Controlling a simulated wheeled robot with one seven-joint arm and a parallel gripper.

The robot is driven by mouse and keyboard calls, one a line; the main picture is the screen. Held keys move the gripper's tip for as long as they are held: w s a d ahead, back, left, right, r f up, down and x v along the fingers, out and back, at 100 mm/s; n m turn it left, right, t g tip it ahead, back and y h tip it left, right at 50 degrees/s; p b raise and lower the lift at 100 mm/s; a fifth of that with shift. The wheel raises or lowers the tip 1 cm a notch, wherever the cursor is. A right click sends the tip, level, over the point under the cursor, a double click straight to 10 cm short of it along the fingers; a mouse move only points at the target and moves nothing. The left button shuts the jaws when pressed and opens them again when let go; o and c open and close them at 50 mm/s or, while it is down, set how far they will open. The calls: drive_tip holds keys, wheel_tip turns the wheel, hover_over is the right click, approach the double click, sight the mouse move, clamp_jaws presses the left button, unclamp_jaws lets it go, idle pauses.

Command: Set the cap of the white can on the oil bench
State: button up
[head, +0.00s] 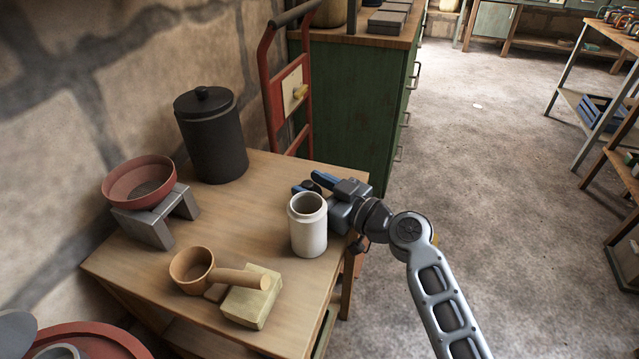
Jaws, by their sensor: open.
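The white can (308,232) stands upright on the wooden bench (262,182), near its right edge. Its mouth is open, with a dark hollow inside and no cap on it. My gripper (307,184) is open just behind the can, low over the bench, its blue fingers pointing left. A small dark shape shows between the fingers; I cannot tell whether it is the cap or part of the gripper. The can hides part of the gripper's underside. I do not clearly see the cap anywhere else on the bench.
A black lidded canister (212,140) stands at the back. A red bowl (140,183) rests on a grey stand (150,226). A tan handled cup (191,268) lies with its handle over a yellowish block (250,300). A red hand truck (271,95) and green cabinet (355,105) stand behind.

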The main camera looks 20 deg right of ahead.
drive_tip(key=shift+r, duration=0.1)
drive_tip(key=shift+r+p, duration=0.15)
drive_tip(key=shift+p, duration=0.2)
drive_tip(key=b+v, duration=0.1)
drive_tip(key=v, duration=1.1)
